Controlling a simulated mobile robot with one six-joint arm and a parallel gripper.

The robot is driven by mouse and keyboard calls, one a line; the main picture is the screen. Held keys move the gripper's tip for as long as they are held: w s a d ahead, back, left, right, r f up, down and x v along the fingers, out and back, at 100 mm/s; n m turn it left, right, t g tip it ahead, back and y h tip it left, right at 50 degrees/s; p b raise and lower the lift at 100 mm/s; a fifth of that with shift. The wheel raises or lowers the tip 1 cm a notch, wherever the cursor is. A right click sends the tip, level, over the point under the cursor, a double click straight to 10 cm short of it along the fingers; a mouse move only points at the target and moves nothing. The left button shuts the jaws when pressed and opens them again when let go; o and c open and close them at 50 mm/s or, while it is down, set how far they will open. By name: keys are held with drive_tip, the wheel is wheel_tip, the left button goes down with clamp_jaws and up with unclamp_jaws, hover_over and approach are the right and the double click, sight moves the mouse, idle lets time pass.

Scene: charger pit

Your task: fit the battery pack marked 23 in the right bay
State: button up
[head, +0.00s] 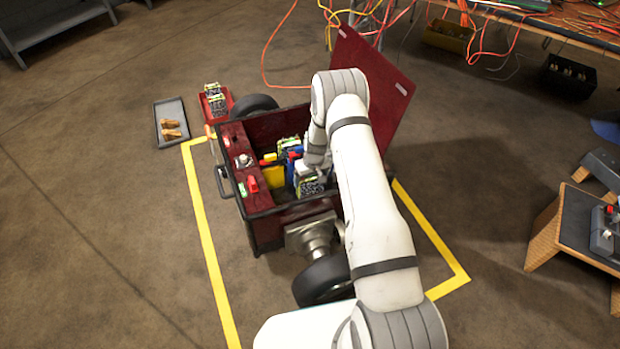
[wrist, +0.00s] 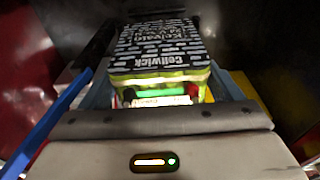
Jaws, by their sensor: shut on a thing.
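My gripper (head: 314,165) is down inside the open dark red cart (head: 262,222), partly hidden by my own arm. It is shut on a battery pack (head: 311,187), whose black and white patterned top shows near the front of the cart. In the wrist view the pack (wrist: 158,45) has a "Cellwick" label and a yellow-green body, with light blue-grey edges beside it. I cannot read a 23 on it. The fingertips and the pack's underside are hidden, so I cannot tell how it sits in a bay. Another pack (head: 288,145) stands farther back in the cart.
A yellow block (head: 272,176) is inside the cart. A blue bar (wrist: 48,125) runs close on the left in the wrist view. The red lid (head: 388,75) stands open behind my arm. A red tray (head: 206,114) with packs and a grey tray (head: 162,128) lie beyond the cart.

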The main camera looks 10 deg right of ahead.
drive_tip(key=shift+w+f+b, duration=0.1)
drive_tip(key=shift+f+b, duration=0.55)
drive_tip(key=o, duration=1.8)
drive_tip(key=shift+o, duration=0.4)
drive_tip(key=shift+s+f, duration=0.1)
drive_tip(key=shift+s, duration=0.1)
drive_tip(key=r+p, duration=0.1)
drive_tip(key=r, duration=0.3)
drive_tip(key=r+p, duration=0.1)
drive_tip(key=r, duration=0.2)
drive_tip(key=shift+s+d+p, duration=0.2)
drive_tip(key=shift+s+p, duration=0.15)
drive_tip(key=shift+r, duration=0.5)
